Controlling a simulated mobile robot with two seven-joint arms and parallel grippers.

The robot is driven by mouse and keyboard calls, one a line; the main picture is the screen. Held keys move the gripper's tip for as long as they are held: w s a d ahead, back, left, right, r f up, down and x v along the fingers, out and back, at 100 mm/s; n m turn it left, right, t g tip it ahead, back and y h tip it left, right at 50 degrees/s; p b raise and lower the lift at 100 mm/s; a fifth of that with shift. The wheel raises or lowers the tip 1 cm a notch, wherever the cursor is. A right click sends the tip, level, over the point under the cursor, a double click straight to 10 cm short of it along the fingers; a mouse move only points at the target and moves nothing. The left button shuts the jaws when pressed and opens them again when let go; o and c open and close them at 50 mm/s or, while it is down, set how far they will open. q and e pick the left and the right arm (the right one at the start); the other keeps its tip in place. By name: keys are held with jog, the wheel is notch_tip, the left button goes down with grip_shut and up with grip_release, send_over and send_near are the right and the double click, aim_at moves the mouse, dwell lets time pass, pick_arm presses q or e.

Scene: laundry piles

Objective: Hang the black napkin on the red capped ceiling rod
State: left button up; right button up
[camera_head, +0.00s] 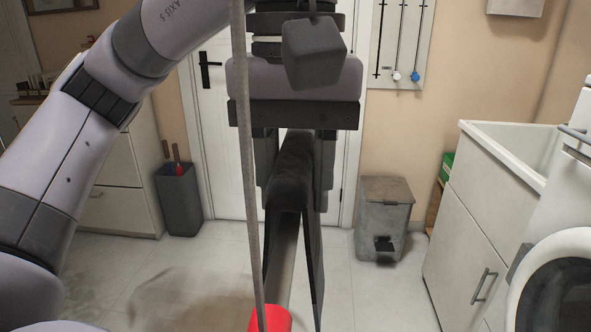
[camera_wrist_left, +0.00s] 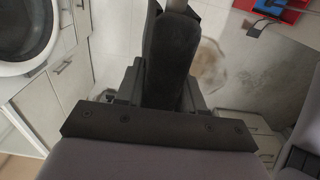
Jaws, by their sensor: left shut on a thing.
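The black napkin (camera_head: 290,185) is draped over the rod (camera_head: 282,265), with its sides hanging down on both sides of it. The rod's near end has a red cap (camera_head: 270,320) at the bottom of the head view. My left gripper (camera_head: 292,160) is over the rod, shut on the napkin's upper part. In the left wrist view the napkin (camera_wrist_left: 170,60) runs from between the fingers (camera_wrist_left: 165,95) toward the rod (camera_wrist_left: 177,6) at the top edge. I cannot tell how much of the cloth rests on the rod. My right gripper is not in view.
A grey cord (camera_head: 245,150) runs down close in front, beside the napkin. A white sink cabinet (camera_head: 465,220) and a washing machine (camera_head: 560,270) stand at the right. A pedal bin (camera_head: 384,215) and a dark bin (camera_head: 180,205) stand by the back wall.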

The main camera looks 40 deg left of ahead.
pick_arm(q)
jog(key=shift+f, duration=0.25)
jog(key=o, duration=1.1)
notch_tip(320, 180, up, 7)
jog(key=p, duration=0.3)
jog(key=shift+p, duration=0.35)
jog(key=shift+r, duration=0.1)
